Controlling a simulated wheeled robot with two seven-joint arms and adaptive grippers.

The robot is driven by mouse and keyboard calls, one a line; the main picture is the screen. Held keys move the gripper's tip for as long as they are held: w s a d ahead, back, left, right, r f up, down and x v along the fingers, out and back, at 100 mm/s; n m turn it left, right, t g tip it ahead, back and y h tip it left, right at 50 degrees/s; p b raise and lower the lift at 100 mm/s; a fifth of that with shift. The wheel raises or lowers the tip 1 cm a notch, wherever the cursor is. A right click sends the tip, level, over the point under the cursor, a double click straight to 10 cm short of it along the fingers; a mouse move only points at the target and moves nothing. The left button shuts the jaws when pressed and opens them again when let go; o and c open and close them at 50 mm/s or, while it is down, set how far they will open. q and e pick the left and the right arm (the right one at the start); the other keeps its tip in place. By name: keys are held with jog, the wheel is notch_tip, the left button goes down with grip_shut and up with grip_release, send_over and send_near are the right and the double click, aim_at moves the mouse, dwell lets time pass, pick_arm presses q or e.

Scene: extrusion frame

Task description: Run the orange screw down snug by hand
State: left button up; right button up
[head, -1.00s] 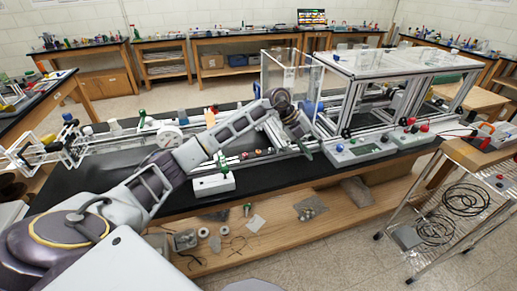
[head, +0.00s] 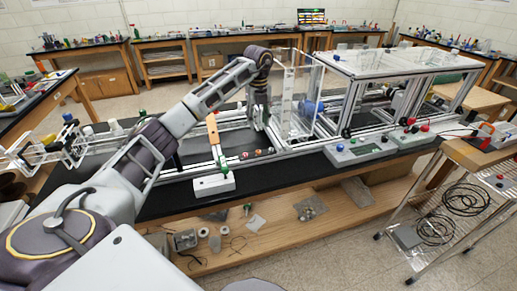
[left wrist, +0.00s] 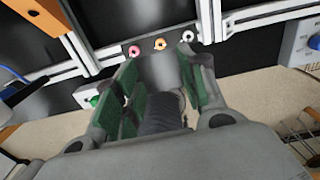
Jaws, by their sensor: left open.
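The orange screw (left wrist: 160,43) shows its round head in the left wrist view, in the middle of a row on a dark strip (left wrist: 148,62) at the frame. A pink screw (left wrist: 134,50) is left of it and a white screw (left wrist: 188,36) right of it. My left gripper (left wrist: 160,60) is open, its green-padded fingers spread on either side of the orange head in the picture, with nothing between them. I see no contact. In the head view the small row with the orange screw (head: 258,152) sits below my left wrist. My right gripper is out of view.
Silver extrusion rails (head: 215,165) run along the black bench. A grey box with a green button (head: 213,183) stands at the bench front, left of the screws. An orange bar (head: 212,130) crosses the rails. Clear panels (head: 300,85) stand close to the right of my arm.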

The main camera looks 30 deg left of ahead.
pick_arm(q)
jog(key=shift+f, duration=0.1)
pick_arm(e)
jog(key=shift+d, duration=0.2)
pick_arm(q)
jog(key=p, duration=0.2)
send_near(258, 153)
jog(key=f, duration=0.5)
jog(key=w+f, duration=0.1)
jog(key=f, duration=0.2)
jog(key=shift+a, duration=0.2)
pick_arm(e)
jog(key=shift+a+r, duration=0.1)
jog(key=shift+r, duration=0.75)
pick_arm(q)
grip_shut()
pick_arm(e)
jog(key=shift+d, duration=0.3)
